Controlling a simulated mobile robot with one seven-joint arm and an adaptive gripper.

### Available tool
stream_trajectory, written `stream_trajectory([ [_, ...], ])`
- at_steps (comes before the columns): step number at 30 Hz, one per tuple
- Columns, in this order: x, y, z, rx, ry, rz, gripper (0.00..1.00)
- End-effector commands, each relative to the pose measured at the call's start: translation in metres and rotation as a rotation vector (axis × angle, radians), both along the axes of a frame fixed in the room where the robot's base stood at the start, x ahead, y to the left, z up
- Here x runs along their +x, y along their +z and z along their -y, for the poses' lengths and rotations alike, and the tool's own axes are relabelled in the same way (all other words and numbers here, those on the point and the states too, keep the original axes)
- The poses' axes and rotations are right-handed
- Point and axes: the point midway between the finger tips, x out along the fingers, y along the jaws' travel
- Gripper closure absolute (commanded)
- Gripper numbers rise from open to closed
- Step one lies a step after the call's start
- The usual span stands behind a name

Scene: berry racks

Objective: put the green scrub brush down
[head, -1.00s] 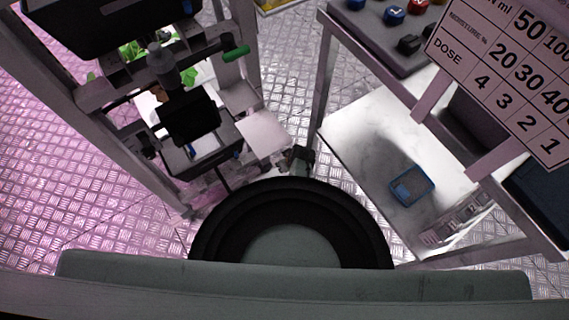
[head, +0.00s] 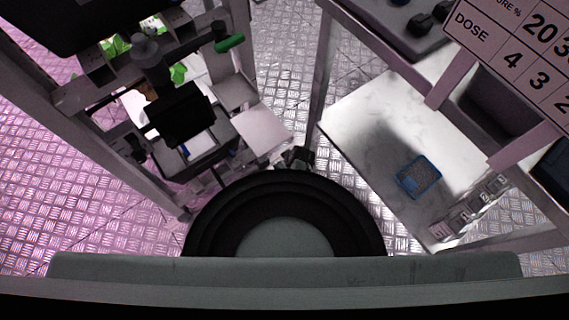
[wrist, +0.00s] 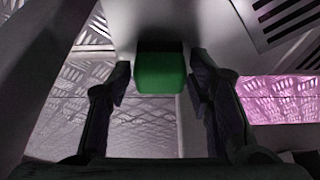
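The green scrub brush (wrist: 160,73) shows in the wrist view as a green block with a dark upper part. It sits between the two fingers of my gripper (wrist: 160,80), close to both inner faces.
A pale shelf (head: 365,125) on the right holds a blue basket (head: 418,176), with open surface around it. A dose sign (head: 525,50) hangs above. Metal floor lies between.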

Motion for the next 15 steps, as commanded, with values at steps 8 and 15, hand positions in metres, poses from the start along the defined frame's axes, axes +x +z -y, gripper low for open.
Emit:
stream_trajectory([
  [8,0.0003,0.0002,-0.0001,0.0,0.0,0.0,0.44],
  [15,-0.0011,0.0079,0.001,0.0,0.0,0.001,0.44],
])
